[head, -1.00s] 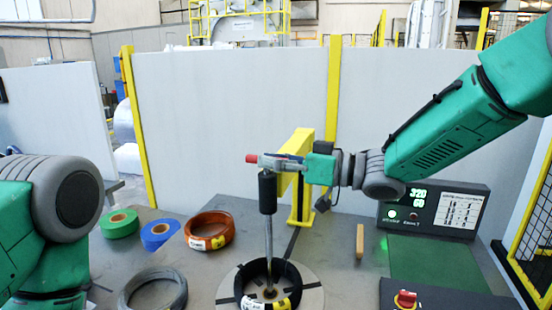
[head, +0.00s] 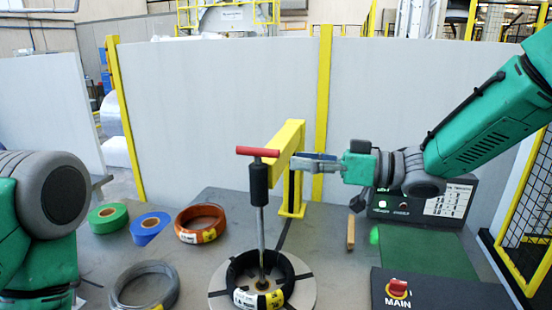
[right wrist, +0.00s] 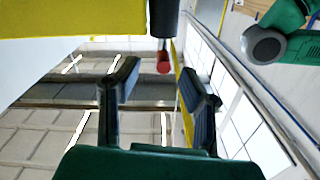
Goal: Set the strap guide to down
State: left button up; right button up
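The strap guide appears to be the upright rod (head: 262,228) with a black sleeve and a red crossbar handle (head: 257,152), beside the yellow arm (head: 285,145). Its lower end reaches into the black coil (head: 285,285) on the round plate. My right gripper (head: 296,163) is just right of the handle, apart from it. In the right wrist view its fingers (right wrist: 160,82) are spread and empty, with the red handle end (right wrist: 163,62) beyond the gap. My left arm shows at the left edge of the head view; its gripper is out of view.
Green tape (head: 108,217), blue tape (head: 150,227), an orange coil (head: 201,222) and a grey coil (head: 145,288) lie on the left of the table. A wooden block (head: 351,233), a control panel (head: 405,205) and a red MAIN switch (head: 397,288) are at right.

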pick_arm(q)
jog(key=shift+a+f, duration=0.1)
jog(key=shift+a, duration=0.25)
pick_arm(e)
jog(key=v, duration=0.2)
jog(key=shift+s+d, duration=0.2)
jog(key=shift+s, duration=0.05)
